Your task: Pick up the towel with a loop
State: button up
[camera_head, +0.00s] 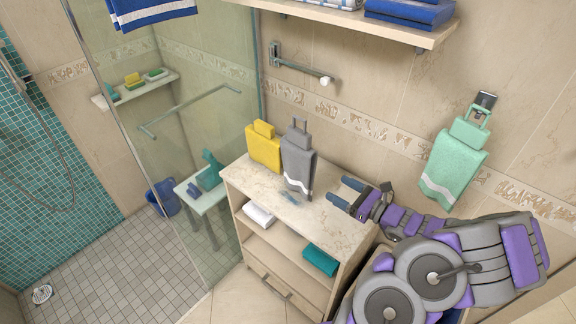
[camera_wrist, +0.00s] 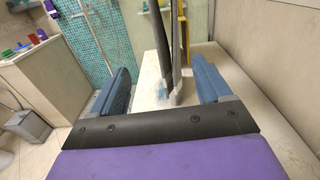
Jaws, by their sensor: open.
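A grey towel (camera_head: 298,160) with a loop at its top and pale stripes near its bottom stands upright on the cabinet top (camera_head: 330,222). A mint-green towel (camera_head: 455,168) with a loop hangs from a wall hook at the right. My gripper (camera_head: 342,192) is open and empty above the cabinet top, to the right of the grey towel and apart from it. In the wrist view, the grey towel (camera_wrist: 161,45) shows nearly edge-on, ahead of and between the blue fingers (camera_wrist: 162,88). The mint-green towel is not seen there.
A yellow item (camera_head: 263,147) stands behind and left of the grey towel. A small blue item (camera_head: 290,197) lies before it. Folded white (camera_head: 258,214) and teal (camera_head: 320,259) cloths sit on the cabinet shelf. A glass panel (camera_head: 190,130) stands left; a shelf (camera_head: 370,22) is above.

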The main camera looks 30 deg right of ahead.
aim_at(314, 173)
jog(key=shift+m+h, duration=0.3)
jog(key=b+x, duration=0.1)
jog(key=x, duration=0.2)
jog(key=b+x, duration=0.1)
jog(key=x, duration=0.3)
jog(key=d+f+x, duration=0.1)
jog(key=x, duration=0.2)
jog(key=shift+w+a+b, duration=0.1)
jog(key=shift+w+b, duration=0.2)
jog(key=shift+b, duration=0.1)
jog(key=shift+r+b+x, duration=0.2)
jog(key=shift+b+x, duration=0.3)
jog(key=shift+x, duration=1.15)
jog(key=shift+r+b+x, duration=0.2)
jog(key=shift+b+x, duration=0.25)
jog(key=shift+x, duration=1.2)
jog(key=c, duration=1.1)
jog(key=shift+r, duration=0.1)
